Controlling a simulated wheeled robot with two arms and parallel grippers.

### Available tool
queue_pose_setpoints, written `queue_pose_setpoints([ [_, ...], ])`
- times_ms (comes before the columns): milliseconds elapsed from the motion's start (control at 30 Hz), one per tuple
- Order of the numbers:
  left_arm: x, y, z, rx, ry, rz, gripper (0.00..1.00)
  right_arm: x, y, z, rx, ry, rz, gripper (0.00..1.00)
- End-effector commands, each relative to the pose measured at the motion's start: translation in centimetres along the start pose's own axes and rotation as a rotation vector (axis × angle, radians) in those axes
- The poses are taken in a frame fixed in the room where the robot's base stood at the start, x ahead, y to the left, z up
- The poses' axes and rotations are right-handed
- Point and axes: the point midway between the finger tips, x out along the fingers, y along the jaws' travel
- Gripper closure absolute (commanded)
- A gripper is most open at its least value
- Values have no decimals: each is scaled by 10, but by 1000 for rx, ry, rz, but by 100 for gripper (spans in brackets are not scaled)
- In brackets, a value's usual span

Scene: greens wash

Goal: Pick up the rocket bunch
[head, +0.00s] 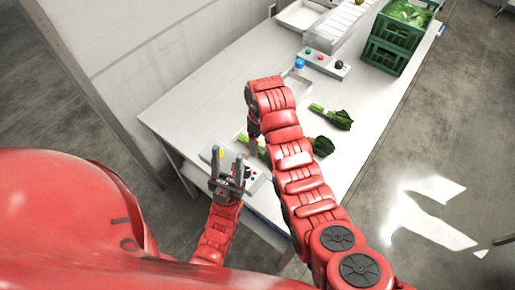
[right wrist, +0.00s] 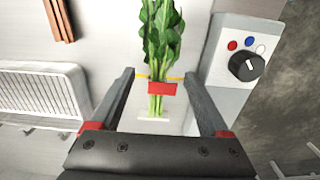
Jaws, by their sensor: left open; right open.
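In the right wrist view a leafy green bunch (right wrist: 160,35) with a red band (right wrist: 162,88) around its stems lies between the spread fingers of my right gripper (right wrist: 158,100). The fingers are open and I see no contact. In the head view my right gripper (head: 253,133) points down over greens (head: 242,139) on the worktop, partly hidden by my right arm. Leaves (head: 321,146) show on the arm's other side; I cannot tell if they are the same bunch. Another bunch (head: 332,117) lies farther back. My left gripper (head: 229,183) is open and empty near the worktop's front edge.
A control box with a black knob (right wrist: 247,66) stands right of the bunch in the wrist view; a white rack (right wrist: 35,92) is at left. In the head view, green crates (head: 393,42), a button box (head: 325,63) and a blue-capped item (head: 299,64) stand farther back.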

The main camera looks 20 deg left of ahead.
Motion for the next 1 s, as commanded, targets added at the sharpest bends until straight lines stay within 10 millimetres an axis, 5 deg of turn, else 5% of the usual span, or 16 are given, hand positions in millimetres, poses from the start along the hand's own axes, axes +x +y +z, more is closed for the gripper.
queue_pose_setpoints([
  [133, 18, -1, -3, 0, 0, 0, 50, 11, 2, 1, -1, -5, -3, 21],
  [333, 23, -1, -4, 0, 0, 0, 50, 32, 2, 1, -2, -5, -4, 21],
  [633, 23, -1, -4, 0, 0, 0, 50, 36, 3, 0, -2, -1, -1, 21],
  [1000, 23, -1, -4, 0, 0, 0, 50, 36, 3, 0, -2, -1, -1, 85],
])
